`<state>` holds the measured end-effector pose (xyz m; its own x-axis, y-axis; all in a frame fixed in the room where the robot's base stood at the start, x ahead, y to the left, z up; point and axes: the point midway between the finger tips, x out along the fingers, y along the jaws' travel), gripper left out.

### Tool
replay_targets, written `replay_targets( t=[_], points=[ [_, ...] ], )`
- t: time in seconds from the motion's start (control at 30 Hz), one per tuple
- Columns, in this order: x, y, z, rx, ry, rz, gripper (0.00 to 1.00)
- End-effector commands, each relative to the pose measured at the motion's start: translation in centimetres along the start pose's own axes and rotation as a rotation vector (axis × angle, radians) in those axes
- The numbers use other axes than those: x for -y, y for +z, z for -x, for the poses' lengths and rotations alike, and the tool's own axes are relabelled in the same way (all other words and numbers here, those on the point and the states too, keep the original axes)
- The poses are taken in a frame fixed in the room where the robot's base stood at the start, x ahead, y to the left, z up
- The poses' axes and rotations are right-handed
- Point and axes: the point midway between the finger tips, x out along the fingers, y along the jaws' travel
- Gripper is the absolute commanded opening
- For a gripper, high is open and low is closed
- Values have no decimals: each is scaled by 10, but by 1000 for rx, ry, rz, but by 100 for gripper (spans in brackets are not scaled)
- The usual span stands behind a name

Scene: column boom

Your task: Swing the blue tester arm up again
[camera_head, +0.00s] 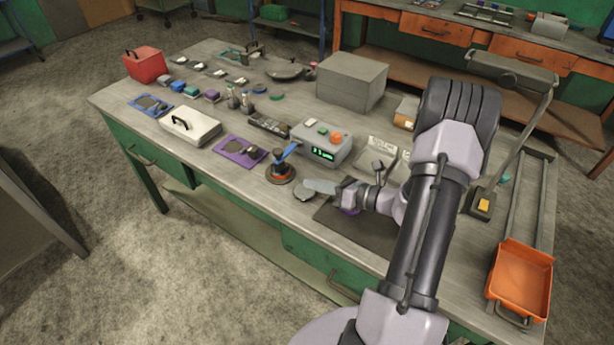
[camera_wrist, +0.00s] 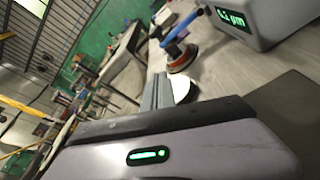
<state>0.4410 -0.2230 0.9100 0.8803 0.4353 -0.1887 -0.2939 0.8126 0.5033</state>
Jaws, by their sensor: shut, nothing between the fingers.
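The blue tester arm (camera_head: 288,152) slopes from a round black base with an orange-red ring (camera_head: 280,173) toward the grey tester box with a green display (camera_head: 322,145). In the wrist view the blue arm (camera_wrist: 183,29) also looks tilted, above the ringed base (camera_wrist: 181,58). I cannot tell whether its far end touches the box. My gripper (camera_head: 322,186) is shut and empty, a little right of and in front of the base, apart from the blue arm. In the wrist view my gripper's closed fingers (camera_wrist: 155,90) point toward the base.
A pale flat disc (camera_head: 304,194) lies beside my fingers. A dark mat (camera_head: 350,230) lies under my wrist. A purple tray (camera_head: 239,150) and a white case (camera_head: 190,126) stand to the left. An orange bin (camera_head: 520,280) is at the right. Bare tabletop lies in front of the base.

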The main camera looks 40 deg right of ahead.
Motion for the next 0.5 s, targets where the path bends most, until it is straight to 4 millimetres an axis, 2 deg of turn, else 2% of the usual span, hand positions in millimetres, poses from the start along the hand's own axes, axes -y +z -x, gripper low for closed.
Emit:
replay_targets(
  t=[0.1,0.33,0.5],
  points=[
    [1,-4,-28,-3,5,2,0],
    [0,-4,-78,-3,5,2,0],
    [0,24,-84,0,1,4,0]
  ],
)
